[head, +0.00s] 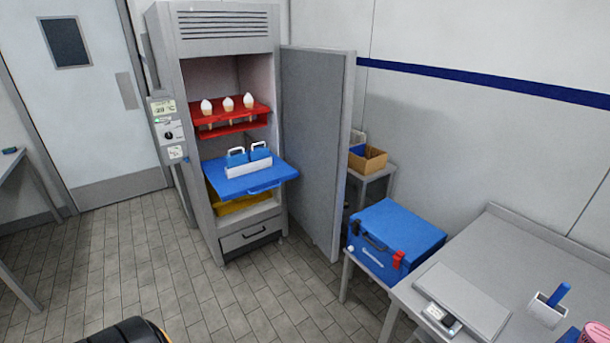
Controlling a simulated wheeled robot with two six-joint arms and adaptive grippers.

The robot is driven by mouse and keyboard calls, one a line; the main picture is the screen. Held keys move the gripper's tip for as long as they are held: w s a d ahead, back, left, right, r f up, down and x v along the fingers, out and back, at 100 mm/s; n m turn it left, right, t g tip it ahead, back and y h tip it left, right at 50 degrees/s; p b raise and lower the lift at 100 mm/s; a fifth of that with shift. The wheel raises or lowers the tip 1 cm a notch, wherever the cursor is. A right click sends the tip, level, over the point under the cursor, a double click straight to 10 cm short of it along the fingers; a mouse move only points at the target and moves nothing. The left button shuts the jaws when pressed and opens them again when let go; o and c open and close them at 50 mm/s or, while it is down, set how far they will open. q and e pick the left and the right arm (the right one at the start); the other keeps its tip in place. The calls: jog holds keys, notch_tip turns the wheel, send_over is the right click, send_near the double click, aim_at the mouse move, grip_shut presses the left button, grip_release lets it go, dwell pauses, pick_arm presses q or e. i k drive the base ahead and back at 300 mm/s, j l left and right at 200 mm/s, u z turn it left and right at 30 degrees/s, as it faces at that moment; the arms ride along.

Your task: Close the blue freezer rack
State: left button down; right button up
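The blue freezer rack (231,183) is pulled out of the open upright freezer (224,35), its front edge past the cabinet opening. A blue handle (264,189) is on its front. On the rack stands a white holder (248,169) with two blue pieces that have pale handles. Above it is a red rack (232,127) with three white-topped cones. A yellow rack (244,205) lies below, partly hidden by the blue one. The freezer door (313,140) stands open to the right. Neither of my grippers is in view.
A blue cool box (400,230) and a cardboard box (367,159) stand on small tables right of the door. A grey worktable (540,245) fills the lower right. The tiled floor (140,245) before the freezer is clear.

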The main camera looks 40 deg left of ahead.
aim_at(230, 184)
jog(key=u, duration=1.55)
jog(key=i+j, duration=0.1)
jog(key=i, duration=0.4)
jog(key=i+j, duration=0.1)
jog(key=i, duration=0.4)
jog(key=i+j, duration=0.1)
jog(key=i, duration=0.45)
jog(key=i+l+z, duration=0.15)
jog(key=i+l, duration=0.8)
jog(key=l, duration=0.1)
